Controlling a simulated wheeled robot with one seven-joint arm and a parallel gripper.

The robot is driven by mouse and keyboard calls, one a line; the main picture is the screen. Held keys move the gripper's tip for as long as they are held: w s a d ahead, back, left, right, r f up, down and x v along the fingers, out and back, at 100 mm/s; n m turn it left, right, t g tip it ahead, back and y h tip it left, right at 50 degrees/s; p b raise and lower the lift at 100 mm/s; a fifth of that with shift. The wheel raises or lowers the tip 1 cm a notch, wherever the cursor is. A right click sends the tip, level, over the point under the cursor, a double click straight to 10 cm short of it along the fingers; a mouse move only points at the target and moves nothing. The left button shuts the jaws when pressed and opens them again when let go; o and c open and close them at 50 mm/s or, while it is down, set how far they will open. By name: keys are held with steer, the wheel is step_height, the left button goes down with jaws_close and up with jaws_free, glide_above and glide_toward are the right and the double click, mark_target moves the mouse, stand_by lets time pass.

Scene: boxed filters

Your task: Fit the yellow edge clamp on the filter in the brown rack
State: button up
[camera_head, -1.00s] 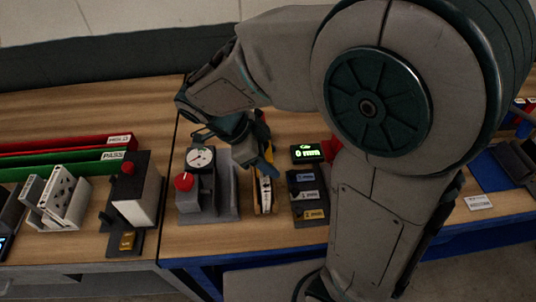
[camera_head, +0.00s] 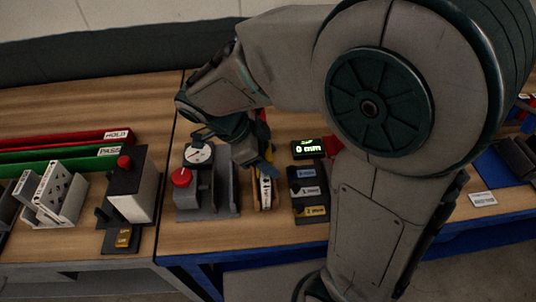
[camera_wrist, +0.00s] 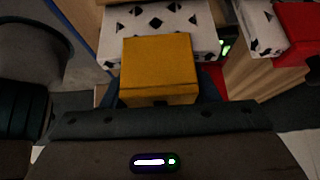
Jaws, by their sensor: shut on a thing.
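The yellow edge clamp (camera_wrist: 158,68) is a plain orange-yellow block in the wrist view, held at my gripper (camera_wrist: 160,88). My fingers are mostly hidden behind it. A white panel with black diamond marks (camera_wrist: 178,22), which looks like a filter, lies just beyond the clamp. I cannot tell whether the two touch. In the head view my gripper (camera_head: 262,166) points down over a narrow yellow and white piece (camera_head: 265,192) on the bench. My arm hides much around it, and I cannot make out the brown rack for sure.
A grey fixture with a dial (camera_head: 198,154) and red knob (camera_head: 181,177) stands close left of my gripper. A dark tray with labelled blocks (camera_head: 310,190) and a display reading 0 mm (camera_head: 308,148) are close right. Red and white pieces (camera_wrist: 298,28) show at the wrist view's upper right.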

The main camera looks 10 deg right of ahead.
steer(key=shift+f, duration=0.25)
steer(key=o, duration=1.1)
steer(key=b+v, duration=0.1)
steer(key=v, duration=1.3)
step_height(320, 180, up, 7)
steer(key=p, duration=0.4)
steer(key=shift+p, duration=0.4)
